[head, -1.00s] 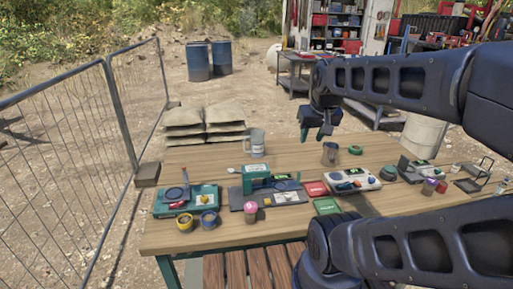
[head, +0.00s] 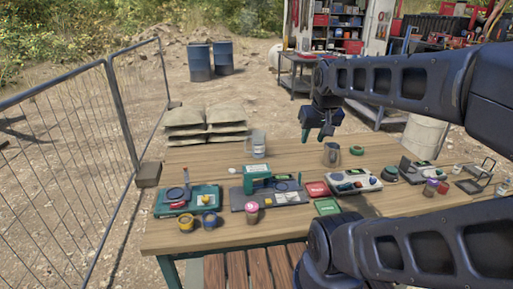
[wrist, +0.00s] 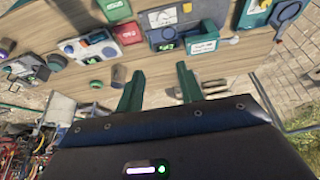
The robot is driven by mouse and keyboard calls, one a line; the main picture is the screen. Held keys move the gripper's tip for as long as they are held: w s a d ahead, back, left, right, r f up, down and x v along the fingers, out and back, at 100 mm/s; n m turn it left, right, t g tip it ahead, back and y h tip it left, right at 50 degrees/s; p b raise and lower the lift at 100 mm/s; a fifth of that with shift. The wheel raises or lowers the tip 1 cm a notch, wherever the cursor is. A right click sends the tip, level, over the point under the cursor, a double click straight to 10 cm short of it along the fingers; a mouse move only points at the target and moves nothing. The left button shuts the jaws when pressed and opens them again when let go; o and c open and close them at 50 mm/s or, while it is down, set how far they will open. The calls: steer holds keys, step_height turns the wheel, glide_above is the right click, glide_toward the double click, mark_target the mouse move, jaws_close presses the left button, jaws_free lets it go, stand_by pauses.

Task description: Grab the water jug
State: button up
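The water jug (head: 258,145), a clear greyish jug with a handle, stands upright at the back left of the wooden table in the head view. A dark grey mug (head: 331,154) stands upright to its right, nearer my gripper. My gripper (head: 316,137) is above the table's back edge, right of the jug and apart from it. In the wrist view my gripper (wrist: 160,90) has its two green fingers spread, with nothing between them. A pale, see-through shape right of the fingers may be the jug; I cannot tell surely.
The table (head: 180,236) holds a green device (head: 268,180), a teal tray (head: 187,201), a white-grey panel (head: 352,183) and small cups along its middle. Stacked sandbags (head: 205,128) lie behind it. A wire fence (head: 70,150) stands at left. Bare wood surrounds the jug.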

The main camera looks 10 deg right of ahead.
mark_target(245, 144)
steer(key=shift+w, duration=0.15)
steer(key=w+a+f+t+y, duration=0.1)
steer(key=w+a+f, duration=0.2)
steer(key=w, duration=0.7)
steer(key=w+a+f+t, duration=0.2)
steer(key=w+a+f, duration=0.1)
steer(key=w, duration=0.6)
steer(key=w+a+f+t+y, duration=0.1)
steer(key=w+a+f, duration=0.15)
steer(key=w, duration=0.75)
steer(key=shift+w+a+f+t+h, duration=0.4)
steer(key=shift+w+a+f+t, duration=0.55)
steer(key=shift+w+f, duration=2.45)
steer(key=shift+w+a+f+t+h, duration=0.4)
steer(key=shift+w+a+f+t, duration=0.55)
steer(key=shift+w+f, duration=2.45)
steer(key=shift+w+a+f+t+h, duration=0.5)
steer(key=shift+w+a+f, duration=0.75)
steer(key=shift+w+f, duration=2.15)
steer(key=shift+s+f, duration=0.1)
steer(key=shift+s, duration=0.1)
steer(key=shift+c, duration=0.5)
jaws_close()
